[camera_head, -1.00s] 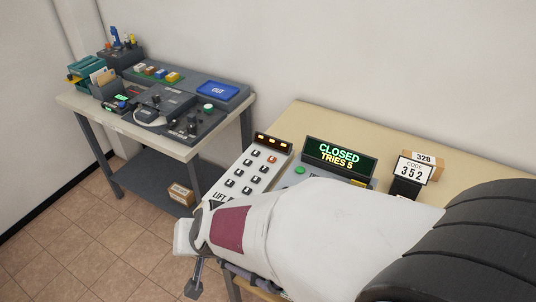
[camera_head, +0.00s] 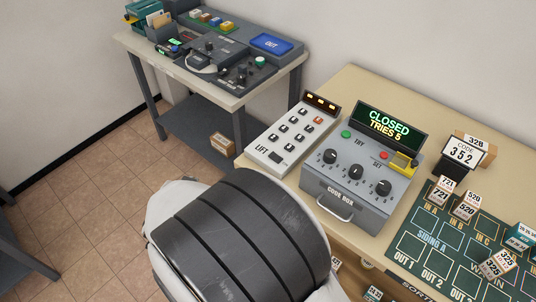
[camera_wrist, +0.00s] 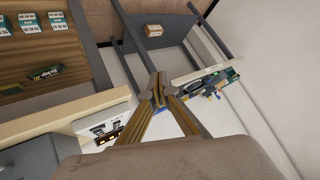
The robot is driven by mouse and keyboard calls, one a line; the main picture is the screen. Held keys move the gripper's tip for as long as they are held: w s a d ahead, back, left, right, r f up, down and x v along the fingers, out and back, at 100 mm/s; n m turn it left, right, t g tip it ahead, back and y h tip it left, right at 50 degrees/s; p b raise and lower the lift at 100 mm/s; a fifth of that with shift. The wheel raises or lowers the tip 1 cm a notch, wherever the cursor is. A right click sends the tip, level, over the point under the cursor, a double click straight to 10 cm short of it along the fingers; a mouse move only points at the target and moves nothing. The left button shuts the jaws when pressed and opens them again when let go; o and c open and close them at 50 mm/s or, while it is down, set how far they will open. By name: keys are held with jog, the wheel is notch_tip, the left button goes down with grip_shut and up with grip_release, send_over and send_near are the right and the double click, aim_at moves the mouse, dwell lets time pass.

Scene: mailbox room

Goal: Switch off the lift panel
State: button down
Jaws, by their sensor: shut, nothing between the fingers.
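The lift panel (camera_head: 281,148) is a white sloped box marked LIFT at the left edge of the tan desk. It has several black switches, one reddish switch, a dark rocker (camera_head: 277,157) near its lower end and a dark display (camera_head: 321,103) with lit orange marks. In the wrist view part of the panel (camera_wrist: 101,128) shows at the lower left, beside my gripper (camera_wrist: 158,88). My gripper is shut and empty, in the air off the desk's edge. In the head view my arm hides the gripper; the panel is unobstructed.
The grey code box (camera_head: 352,190) stands right of the panel, its screen (camera_head: 389,127) reading CLOSED, TRIES 5. A second table (camera_head: 287,68) with devices stands behind left. Floor between is clear.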

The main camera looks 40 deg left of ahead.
jog(key=w+d+r+m+t+h, duration=0.5)
jog(key=w+d+r+t+h, duration=0.2)
jog(key=w+d+t, duration=0.1)
jog(key=shift+w+d+r+m, duration=0.3)
jog(key=shift+w+d, duration=0.35)
jog(key=shift+d, duration=0.5)
jog(key=shift+w+f, duration=0.1)
send_over(267, 156)
jog(key=s+d, duration=0.1)
jog(key=d, duration=0.1)
jog(key=shift+s+d+f, duration=0.1)
jog(key=shift+f, duration=0.5)
jog(key=shift+s+d+f, duration=0.1)
jog(key=shift+f, duration=0.5)
jog(key=shift+s+a+f, duration=0.2)
jog(key=shift+f, duration=0.4)
jog(key=shift+a+f, duration=0.15)
jog(key=shift+f, duration=1.2)
